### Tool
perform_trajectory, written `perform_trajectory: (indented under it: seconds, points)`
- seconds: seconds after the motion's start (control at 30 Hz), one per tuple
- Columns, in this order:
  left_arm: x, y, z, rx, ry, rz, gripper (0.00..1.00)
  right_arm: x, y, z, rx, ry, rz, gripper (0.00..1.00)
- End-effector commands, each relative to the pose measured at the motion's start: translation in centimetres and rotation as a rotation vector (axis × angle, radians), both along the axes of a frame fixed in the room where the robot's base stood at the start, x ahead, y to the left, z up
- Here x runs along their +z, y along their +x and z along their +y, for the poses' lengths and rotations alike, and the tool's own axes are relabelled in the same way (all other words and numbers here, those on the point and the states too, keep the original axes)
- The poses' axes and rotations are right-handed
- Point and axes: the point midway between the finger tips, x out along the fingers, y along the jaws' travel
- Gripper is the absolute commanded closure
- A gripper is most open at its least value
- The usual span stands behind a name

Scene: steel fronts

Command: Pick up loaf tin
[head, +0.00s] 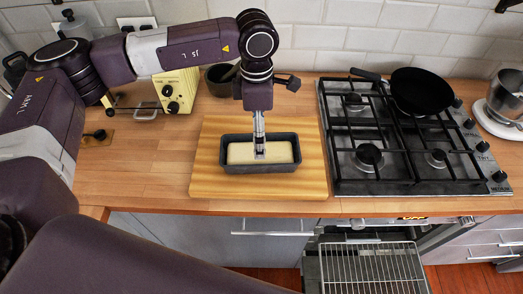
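The loaf tin (230,167) is a dark grey rectangular tin with a pale filling. It sits upright on a wooden board (205,187) on the counter, with its long side running left to right. My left gripper (260,155) points straight down over the middle of the tin, and its silver fingers overlap the pale filling in the picture. I cannot tell whether the fingers touch the tin or its filling, or how far apart they are. My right gripper is not in view.
A gas hob (385,165) with a black pan (420,91) stands right of the board. A yellow toaster (177,90) and a dark pot (220,80) stand behind to the left. Below the counter, an oven is open with its wire rack (370,268) showing. Counter left of the board is mostly clear.

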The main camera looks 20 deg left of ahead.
Motion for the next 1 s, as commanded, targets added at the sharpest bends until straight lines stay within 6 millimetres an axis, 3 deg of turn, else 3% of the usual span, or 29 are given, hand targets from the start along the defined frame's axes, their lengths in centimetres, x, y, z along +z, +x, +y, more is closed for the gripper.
perform_trajectory:
  seconds: [0.1,0.37,0.63,0.9,1.0]
  points:
    - [-1.1,0.1,0.7,0.003,0.025,-0.001,0.06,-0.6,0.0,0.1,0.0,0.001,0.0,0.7]
    - [-3.4,0.2,0.4,0.001,0.021,-0.001,0.06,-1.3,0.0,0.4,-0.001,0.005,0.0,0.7]
    - [-7.4,0.4,-0.1,0.002,0.019,0.0,0.06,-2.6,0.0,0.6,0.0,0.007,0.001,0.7]
    - [-7.6,0.5,-0.1,0.002,0.017,-0.003,0.07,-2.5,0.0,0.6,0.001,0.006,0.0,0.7]
    - [-7.6,0.5,-0.1,0.002,0.017,-0.001,0.18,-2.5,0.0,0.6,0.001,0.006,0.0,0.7]
